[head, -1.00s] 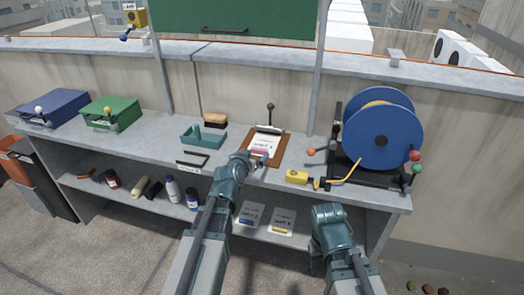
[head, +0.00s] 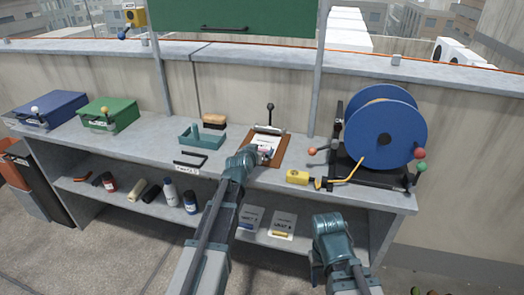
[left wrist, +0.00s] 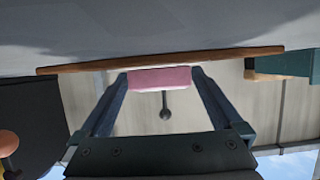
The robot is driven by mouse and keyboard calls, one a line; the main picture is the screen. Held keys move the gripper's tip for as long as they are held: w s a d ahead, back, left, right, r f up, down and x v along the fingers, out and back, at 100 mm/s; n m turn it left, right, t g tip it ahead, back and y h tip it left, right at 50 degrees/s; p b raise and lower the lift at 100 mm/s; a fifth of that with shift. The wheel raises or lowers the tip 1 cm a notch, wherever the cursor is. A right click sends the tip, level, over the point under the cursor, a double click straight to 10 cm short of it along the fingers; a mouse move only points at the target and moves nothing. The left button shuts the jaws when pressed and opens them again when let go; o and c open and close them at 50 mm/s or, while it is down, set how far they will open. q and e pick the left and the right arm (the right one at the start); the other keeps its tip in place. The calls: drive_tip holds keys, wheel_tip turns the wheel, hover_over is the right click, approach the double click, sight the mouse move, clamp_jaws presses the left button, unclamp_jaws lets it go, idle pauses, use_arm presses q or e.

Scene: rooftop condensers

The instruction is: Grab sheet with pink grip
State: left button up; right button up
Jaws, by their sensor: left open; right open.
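A white sheet (head: 266,140) lies on a brown clipboard (head: 279,155) on the bench top, and a pink grip (head: 267,151) shows at its near edge. My left gripper (head: 264,155) is at that near edge. In the left wrist view the pink grip (left wrist: 160,78) sits between the two open fingers of my left gripper (left wrist: 160,80), with the clipboard seen edge-on (left wrist: 230,56). Whether the fingers touch the grip is unclear. My right gripper (head: 330,222) hangs low in front of the bench, away from the sheet; its fingers are hidden.
Two sheets, one with a blue grip (head: 246,228) and one with a yellow grip (head: 280,234), lie on the lower shelf. A blue reel (head: 385,125) and a yellow tool (head: 297,176) are right of the clipboard. A teal tray (head: 202,136) is to its left.

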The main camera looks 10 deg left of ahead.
use_arm(q)
drive_tip(key=c, duration=1.1)
drive_tip(key=shift+r, duration=0.1)
